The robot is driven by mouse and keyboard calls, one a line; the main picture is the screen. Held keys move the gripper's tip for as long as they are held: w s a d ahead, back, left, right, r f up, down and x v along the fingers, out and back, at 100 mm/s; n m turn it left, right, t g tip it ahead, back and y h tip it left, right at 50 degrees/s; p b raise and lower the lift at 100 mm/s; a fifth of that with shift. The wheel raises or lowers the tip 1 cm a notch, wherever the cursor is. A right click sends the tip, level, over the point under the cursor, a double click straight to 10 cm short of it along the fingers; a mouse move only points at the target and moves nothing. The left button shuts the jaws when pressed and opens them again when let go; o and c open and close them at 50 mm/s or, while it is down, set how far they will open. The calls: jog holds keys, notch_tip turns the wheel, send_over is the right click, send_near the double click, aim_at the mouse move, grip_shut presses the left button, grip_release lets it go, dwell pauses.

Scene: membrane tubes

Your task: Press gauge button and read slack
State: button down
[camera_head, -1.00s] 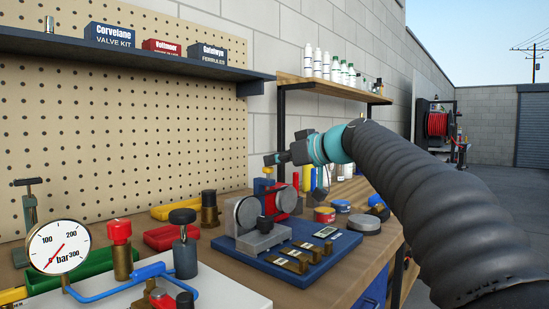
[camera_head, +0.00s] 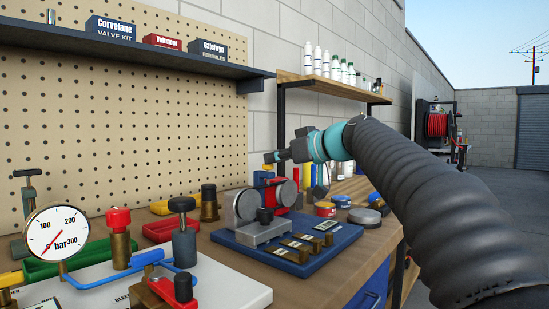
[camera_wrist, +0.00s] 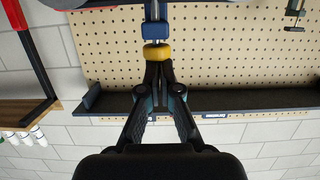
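A blue base plate (camera_head: 300,262) on the bench carries a grey fixture (camera_head: 262,233) with round discs (camera_head: 242,204), a black knob (camera_head: 264,216) and several brass pieces (camera_head: 297,246). A small pale panel (camera_head: 326,225) lies on the plate; its reading is too small to make out. My gripper (camera_head: 270,157) is above and behind the fixture, pointing left, apart from it. In the wrist view its fingers (camera_wrist: 157,50) converge and look shut. A yellow block (camera_wrist: 157,56) and a blue block (camera_wrist: 155,31) appear at and beyond the tips; contact cannot be told.
At the left stand a round bar gauge (camera_head: 57,234), a red-capped valve (camera_head: 118,222) and a black-capped valve (camera_head: 184,240) on a white board (camera_head: 235,290). A shelf (camera_head: 150,60) runs along the pegboard.

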jog(key=s+d+r+p, duration=0.1)
jog(key=s+d+r, duration=0.5)
jog(key=d, duration=0.1)
jog(key=shift+d+r, duration=0.2)
jog(key=shift+d, duration=0.1)
dwell(0.5)
